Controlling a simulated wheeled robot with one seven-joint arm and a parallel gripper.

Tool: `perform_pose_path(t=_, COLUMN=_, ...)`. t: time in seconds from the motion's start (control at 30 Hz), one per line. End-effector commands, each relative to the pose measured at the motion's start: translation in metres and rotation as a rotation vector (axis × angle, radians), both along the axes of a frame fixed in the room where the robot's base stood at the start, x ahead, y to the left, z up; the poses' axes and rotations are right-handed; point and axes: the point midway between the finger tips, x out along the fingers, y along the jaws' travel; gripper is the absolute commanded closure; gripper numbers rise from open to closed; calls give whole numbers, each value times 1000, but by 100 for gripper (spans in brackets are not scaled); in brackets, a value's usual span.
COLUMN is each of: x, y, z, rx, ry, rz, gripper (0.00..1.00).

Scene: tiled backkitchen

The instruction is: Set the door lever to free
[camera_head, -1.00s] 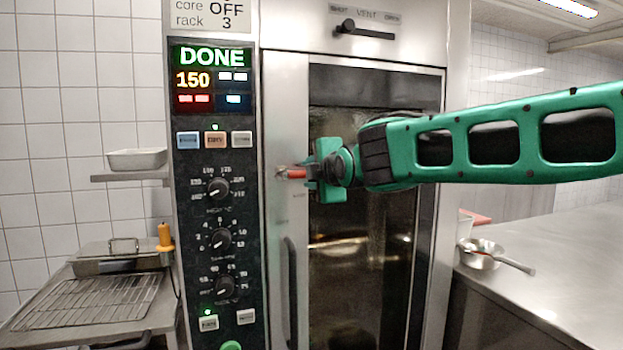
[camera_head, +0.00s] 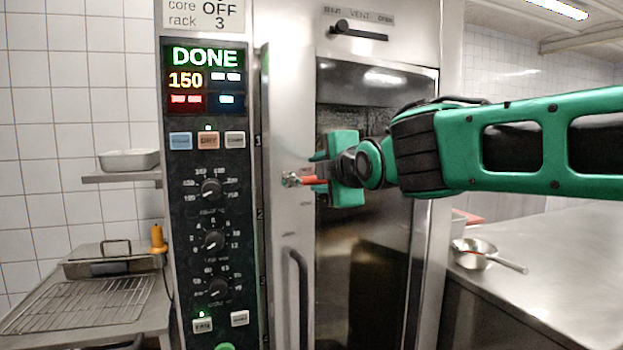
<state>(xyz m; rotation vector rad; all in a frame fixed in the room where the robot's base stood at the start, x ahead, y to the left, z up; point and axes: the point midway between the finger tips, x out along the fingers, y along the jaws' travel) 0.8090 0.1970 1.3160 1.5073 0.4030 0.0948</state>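The door lever (camera_head: 311,181) is a small red-tipped lever on a metal pivot, on the left frame of the oven door (camera_head: 291,120). It points right, about level. Small marks beside it are too small to read. My green gripper (camera_head: 319,172) reaches in from the right at the lever. Its fingertips look apart, one above the lever and one close to its red end. I cannot tell whether they touch it. The door looks slightly ajar at its left edge, with a dark strip and rack numbers showing beside the control panel (camera_head: 245,170).
A dark vertical door handle (camera_head: 301,290) is below the lever. The vent slider (camera_head: 358,30) is above the door. A steel counter with a pan (camera_head: 472,252) is at right. A wire rack (camera_head: 80,303) and a pale tray (camera_head: 130,160) are at left.

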Motion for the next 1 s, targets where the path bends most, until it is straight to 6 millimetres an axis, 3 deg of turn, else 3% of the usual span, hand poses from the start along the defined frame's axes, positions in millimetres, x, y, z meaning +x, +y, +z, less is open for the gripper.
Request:
perform_pose_path(t=0.17, x=-13, y=-2, z=6, rx=3, ry=-6, rz=4, gripper=64)
perform_pose_path(t=0.47, x=-16, y=-2, z=8, rx=5, ry=-10, rz=6, gripper=64)
perform_pose_path(t=0.5, x=-33, y=-4, z=17, rx=3, ry=-20, rz=5, gripper=64)
perform_pose_path(t=1.0, x=-56, y=-9, z=26, rx=7, ry=-30, rz=8, gripper=64)
